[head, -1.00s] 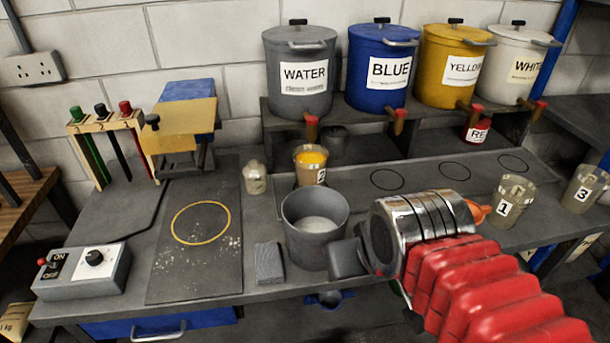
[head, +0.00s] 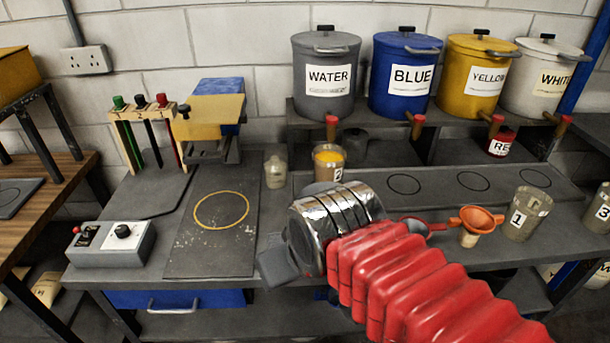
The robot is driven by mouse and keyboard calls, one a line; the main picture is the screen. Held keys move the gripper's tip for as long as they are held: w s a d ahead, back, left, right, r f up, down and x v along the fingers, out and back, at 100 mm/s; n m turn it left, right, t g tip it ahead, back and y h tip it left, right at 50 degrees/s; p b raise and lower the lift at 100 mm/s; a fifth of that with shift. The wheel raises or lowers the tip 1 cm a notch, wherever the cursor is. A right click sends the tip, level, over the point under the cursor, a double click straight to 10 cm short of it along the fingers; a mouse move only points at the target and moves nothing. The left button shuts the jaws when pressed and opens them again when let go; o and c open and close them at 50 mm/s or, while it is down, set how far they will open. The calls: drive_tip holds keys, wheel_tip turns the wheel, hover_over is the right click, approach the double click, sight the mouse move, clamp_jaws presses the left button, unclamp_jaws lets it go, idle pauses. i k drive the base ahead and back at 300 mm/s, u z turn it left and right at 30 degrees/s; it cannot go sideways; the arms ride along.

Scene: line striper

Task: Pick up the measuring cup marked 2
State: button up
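The measuring cup marked 2 (head: 328,164) stands upright on the bench, below the water drum. It holds something yellow, and its label is partly visible on its right side. My gripper (head: 275,268) is at the end of my red-sleeved arm, in front of and below the cup in the picture, apart from it. Its dark fingers point left and down over the bench's front edge. I cannot tell whether they are open or shut. The grey pot seen earlier is hidden behind my wrist.
Drums labelled water (head: 326,70), blue (head: 405,72), yellow (head: 480,75) and white (head: 545,80) stand on a raised shelf behind. Cup 1 (head: 527,213) and an orange funnel (head: 476,220) are to the right. A small jar (head: 276,172) stands close left of cup 2. A control box (head: 112,243) sits at left.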

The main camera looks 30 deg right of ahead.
sight(329, 159)
drive_tip(key=u, duration=1.35)
drive_tip(key=k, duration=1.35)
drive_tip(key=z, duration=0.4)
drive_tip(key=i, duration=1)
drive_tip(key=z, duration=0.05)
